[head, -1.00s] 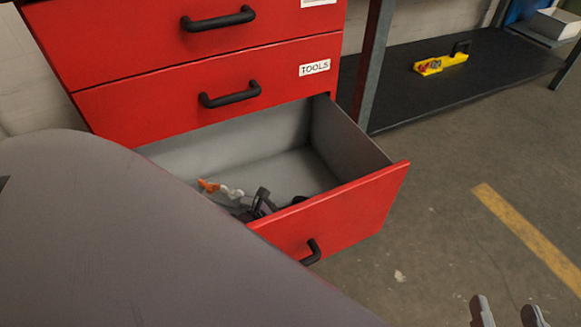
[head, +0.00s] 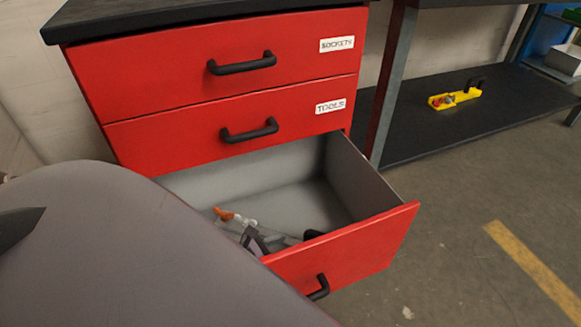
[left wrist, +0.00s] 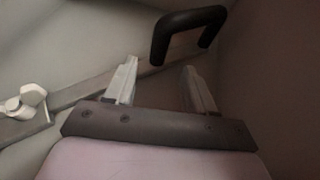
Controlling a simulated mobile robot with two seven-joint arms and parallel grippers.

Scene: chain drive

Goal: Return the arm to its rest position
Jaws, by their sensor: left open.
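My left gripper (head: 266,240) is low inside the open bottom drawer (head: 345,250) of a red cabinet, partly hidden by my large grey arm link. In the left wrist view my left gripper (left wrist: 158,68) is open, with nothing between its two pale fingers. A black arched handle (left wrist: 188,20) shows just beyond the fingertips; I cannot tell whether they touch. An orange and white piece (head: 235,217) is in the drawer, left of the gripper. A white knobbed piece (left wrist: 25,103) shows at the left in the wrist view. My right gripper is not in view.
The two drawers above, labelled SOCKETS (head: 337,44) and TOOLS (head: 330,106), are shut. The open drawer front carries a black handle (head: 319,288). A dark shelf (head: 420,135) at right holds a yellow item (head: 455,97). The floor at right is clear.

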